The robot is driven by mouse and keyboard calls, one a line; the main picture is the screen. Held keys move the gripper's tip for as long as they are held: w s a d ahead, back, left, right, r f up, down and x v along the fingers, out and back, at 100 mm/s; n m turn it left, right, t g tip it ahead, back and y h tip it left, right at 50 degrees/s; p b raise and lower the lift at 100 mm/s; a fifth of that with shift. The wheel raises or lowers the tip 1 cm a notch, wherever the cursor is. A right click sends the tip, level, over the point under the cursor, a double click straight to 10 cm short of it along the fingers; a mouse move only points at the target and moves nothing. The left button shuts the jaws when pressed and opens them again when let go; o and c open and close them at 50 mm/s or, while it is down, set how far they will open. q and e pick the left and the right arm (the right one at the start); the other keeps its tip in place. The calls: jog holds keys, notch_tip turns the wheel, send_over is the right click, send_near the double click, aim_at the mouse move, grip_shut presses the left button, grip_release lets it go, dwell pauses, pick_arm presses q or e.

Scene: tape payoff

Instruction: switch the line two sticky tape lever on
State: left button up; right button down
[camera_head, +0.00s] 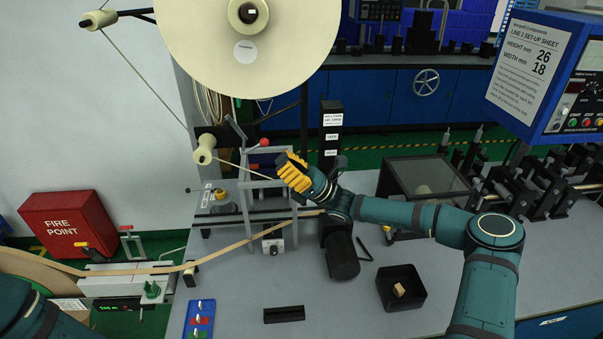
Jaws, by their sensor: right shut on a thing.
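My right gripper (287,171), with yellow fingers, is at the grey metal frame (246,190) below the big tape reel (245,50). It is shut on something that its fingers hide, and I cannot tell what. A lever with a red ball knob (264,143) shows just left of and above the fingers, apart from them. A black post (332,135) with white labels, one seeming to read "TAPE", stands right of the gripper. No lever is clearly marked as the sticky tape lever. My left gripper is out of view; only its arm shows at lower left.
Cream tape runs from the reel over a roller (205,149) toward the frame. A brown strip (230,248) crosses the grey bench below. A black tray (401,288) with a small block and a black bar (284,314) lie in front. A blue control panel (560,75) is at right.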

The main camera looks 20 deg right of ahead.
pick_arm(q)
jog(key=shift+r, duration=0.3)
pick_arm(e)
jog(key=shift+x, duration=2)
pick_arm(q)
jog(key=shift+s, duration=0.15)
pick_arm(e)
jog(key=shift+w, duration=0.15)
